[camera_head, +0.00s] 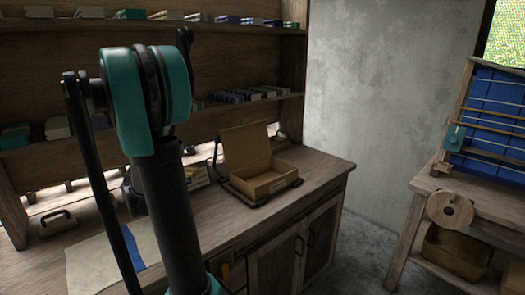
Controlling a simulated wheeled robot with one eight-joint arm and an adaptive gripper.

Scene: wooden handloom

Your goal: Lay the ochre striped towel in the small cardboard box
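A small cardboard box (284,186) stands open on the wooden counter, with its lid (245,147) raised at the back. It rests on a dark flat base. Its inside looks empty from here, though the front wall hides part of the floor. I see no ochre striped towel. A pale cream cloth with a blue stripe (92,263) lies flat at the counter's front left, partly behind my arm. My arm fills the left foreground, left of the box. My gripper cannot be made out; dark parts behind the arm are unclear.
Shelves (235,27) with folded cloths run above the counter (315,165). A small light box (196,177) stands left of the cardboard box. Cupboard doors (320,240) are below. A wooden loom frame with blue cloth (495,110) stands at right, across a floor gap.

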